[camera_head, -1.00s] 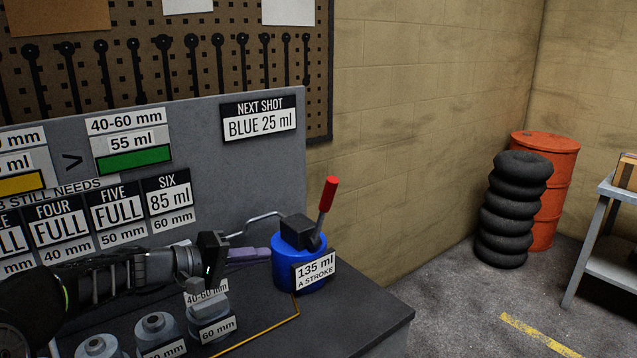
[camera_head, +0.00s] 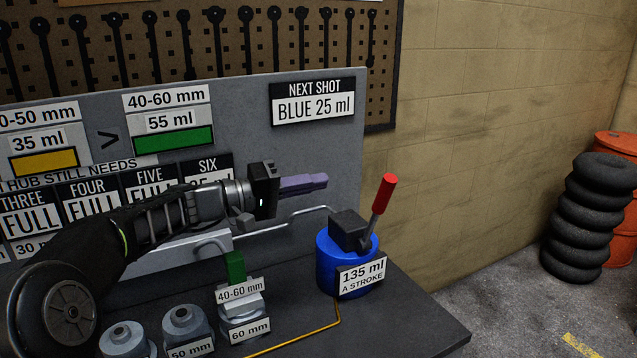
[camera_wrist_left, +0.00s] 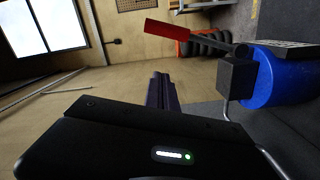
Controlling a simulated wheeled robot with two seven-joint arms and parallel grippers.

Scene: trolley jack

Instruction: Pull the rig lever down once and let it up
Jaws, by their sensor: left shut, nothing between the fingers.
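The rig lever is a grey rod with a red grip (camera_head: 386,193), standing up tilted to the right from a black block on a blue pump (camera_head: 338,262). In the left wrist view the red grip (camera_wrist_left: 172,30) is at the upper middle and the blue pump (camera_wrist_left: 283,78) at the right. My left gripper (camera_head: 325,180) is shut and empty. Its purple fingers point right, above the bench and to the left of the lever, apart from it. The fingers also show in the left wrist view (camera_wrist_left: 161,76). My right gripper is in neither view.
A grey panel with signs (camera_head: 330,140) stands behind. A label on the pump reads 135 ml a stroke. Several grey cylinders (camera_head: 188,325) stand on the bench, one with a green piece (camera_head: 235,267) above it. Black tyres (camera_head: 590,215) stand on the floor at right.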

